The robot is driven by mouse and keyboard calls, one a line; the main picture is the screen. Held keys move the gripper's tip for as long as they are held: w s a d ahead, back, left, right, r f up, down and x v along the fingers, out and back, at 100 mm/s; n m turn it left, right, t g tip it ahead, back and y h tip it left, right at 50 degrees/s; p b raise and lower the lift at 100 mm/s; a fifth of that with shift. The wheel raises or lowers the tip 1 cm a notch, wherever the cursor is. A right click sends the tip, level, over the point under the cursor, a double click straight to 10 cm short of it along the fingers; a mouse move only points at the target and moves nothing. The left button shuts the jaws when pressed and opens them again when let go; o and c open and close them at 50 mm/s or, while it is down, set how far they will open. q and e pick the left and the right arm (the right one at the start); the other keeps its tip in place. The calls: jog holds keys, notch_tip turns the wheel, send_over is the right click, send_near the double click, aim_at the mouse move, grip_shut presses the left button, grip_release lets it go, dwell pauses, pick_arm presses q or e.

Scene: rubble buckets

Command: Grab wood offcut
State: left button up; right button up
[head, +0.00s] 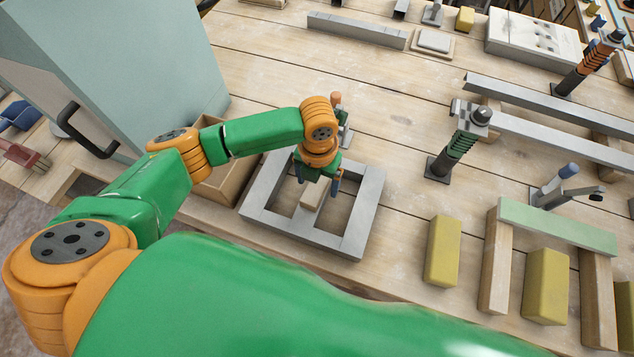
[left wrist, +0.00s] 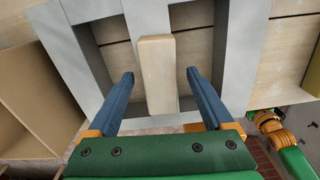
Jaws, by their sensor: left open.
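In the left wrist view the offcut (left wrist: 157,62) points away from me, between the two blue fingers. My left gripper (head: 318,182) is above the frame, pointing down. It is open, with one finger on each side of the offcut and a visible gap to both; the fingers (left wrist: 159,74) hold nothing. In the head view the gripper hides part of the offcut. My right gripper is not in view.
An open wooden box (head: 225,178) stands left of the frame, beside a large pale-blue cabinet (head: 120,60). To the right are a yellow block (head: 442,250), a dark upright clamp (head: 452,150) and a wooden stand with a green top (head: 558,226). Planks between frame and clamp are clear.

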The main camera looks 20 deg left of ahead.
pick_arm(q)
jog(key=shift+w+f, duration=0.35)
jog(key=shift+f, duration=0.1)
jog(key=shift+c, duration=0.2)
jog(key=shift+s+r, duration=0.1)
grip_shut()
